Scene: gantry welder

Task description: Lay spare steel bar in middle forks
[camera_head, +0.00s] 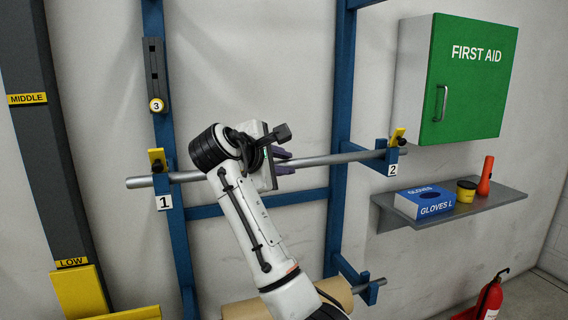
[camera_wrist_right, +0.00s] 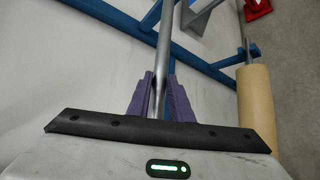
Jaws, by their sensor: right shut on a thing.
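The steel bar (camera_head: 325,159) runs nearly level across the blue rack, its right end a little higher in the head view. My right gripper (camera_head: 281,161) is shut on it near its middle; the purple fingers also show on both sides of the bar in the wrist view (camera_wrist_right: 158,98). The bar crosses the left middle fork (camera_head: 165,187), marked 1, and reaches the right middle fork (camera_head: 391,156), marked 2. Each fork has a yellow piece standing up beside it. I cannot tell whether the bar rests in the forks or hovers just above. My left gripper is out of view.
A lower bar carries a brown roll (camera_head: 335,291), partly behind my arm. A green first aid cabinet (camera_head: 470,90) hangs at the right, above a grey shelf (camera_head: 480,208) with a glove box (camera_head: 425,199), a yellow tub and a red torch-like object. A fire extinguisher (camera_head: 490,299) stands low right.

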